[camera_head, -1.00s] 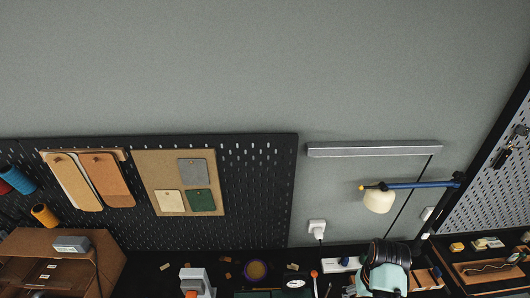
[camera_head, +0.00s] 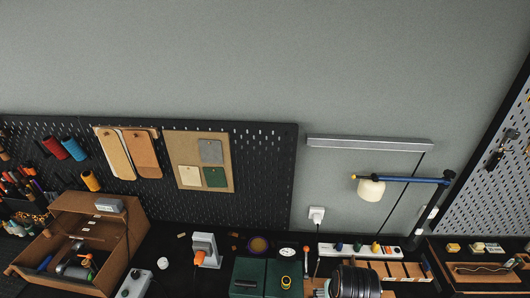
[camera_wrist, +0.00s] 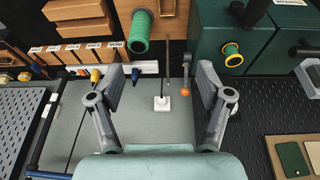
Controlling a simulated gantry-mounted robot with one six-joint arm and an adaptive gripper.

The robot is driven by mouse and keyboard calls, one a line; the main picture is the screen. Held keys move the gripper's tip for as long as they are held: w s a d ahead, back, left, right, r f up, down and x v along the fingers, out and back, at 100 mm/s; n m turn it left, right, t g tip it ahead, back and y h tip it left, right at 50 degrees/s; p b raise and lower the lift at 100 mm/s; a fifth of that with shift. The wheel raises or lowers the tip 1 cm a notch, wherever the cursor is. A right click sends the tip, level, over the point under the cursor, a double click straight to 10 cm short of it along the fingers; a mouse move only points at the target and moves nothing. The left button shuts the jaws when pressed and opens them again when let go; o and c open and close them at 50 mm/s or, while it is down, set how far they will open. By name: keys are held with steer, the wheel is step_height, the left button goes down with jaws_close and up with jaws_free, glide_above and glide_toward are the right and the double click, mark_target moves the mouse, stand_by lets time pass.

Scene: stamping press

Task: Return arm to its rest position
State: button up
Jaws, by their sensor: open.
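My gripper (camera_wrist: 163,88) shows in the wrist view with its two grey fingers spread wide and nothing between them. The grey wall, a white socket (camera_wrist: 162,103) and an orange-tipped rod (camera_wrist: 186,91) show behind the gap, with no visible contact. In the head view a black ribbed part, probably of my arm, stands at the bottom edge; my fingers are not visible there. A grey-white device with an orange knob (camera_head: 205,250), perhaps the press, stands on the bench left of it.
Dark green boxes (camera_head: 249,270) stand on the bench; they also show in the wrist view (camera_wrist: 212,45). A lamp (camera_head: 370,190) juts from the right. A brown open cabinet (camera_head: 125,262) with tools is at left. The upper wall is bare.

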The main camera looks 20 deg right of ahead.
steer(key=w+a+r+n+t+p, duration=0.35)
steer(key=a+r, duration=0.65)
steer(key=a, duration=0.5)
steer(key=s+a+r+n+t+y, duration=0.1)
steer(key=s+a+r+t, duration=0.1)
steer(key=a+r, duration=0.4)
steer(key=s+a+r+n+t+y+p, duration=0.1)
steer(key=a+r+t, duration=0.3)
steer(key=a, duration=0.5)
step_height(320, 180, up, 3)
steer(key=shift+s+a+f, duration=0.1)
steer(key=shift+s+a, duration=0.1)
steer(key=shift+s, duration=0.25)
